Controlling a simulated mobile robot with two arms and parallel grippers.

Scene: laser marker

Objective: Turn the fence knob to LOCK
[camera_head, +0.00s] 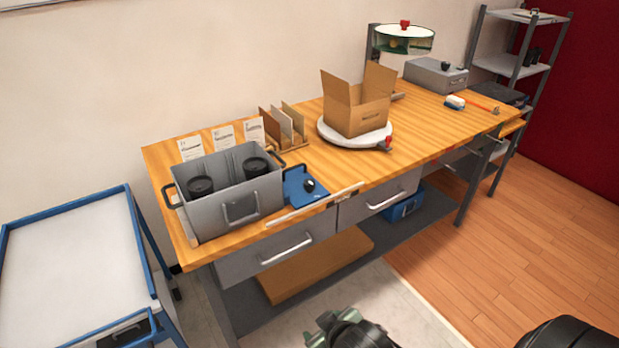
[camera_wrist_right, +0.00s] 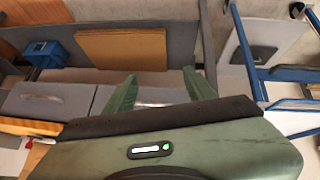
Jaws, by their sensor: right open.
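A black knob (camera_head: 309,185) stands on a blue plate (camera_head: 298,193) at the bench's front edge, right of the grey bin. A pale rail (camera_head: 300,207) with a small label lies along the edge in front of it. I cannot read any LOCK marking or tell the knob's setting. Another black knob (camera_head: 445,65) sits on a grey box at the far end, and a red knob (camera_head: 387,141) is on the round turntable. My right gripper (camera_head: 318,332) is low in front of the bench, away from the knobs. Its green fingers (camera_wrist_right: 158,90) are apart and empty. My left gripper is not visible.
The grey bin (camera_head: 226,203) holds black round items. An open cardboard box (camera_head: 357,114) stands on the white turntable (camera_head: 328,134). A blue-framed cart (camera_head: 70,260) is left of the bench. Drawers with handles (camera_head: 286,248) are below the top.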

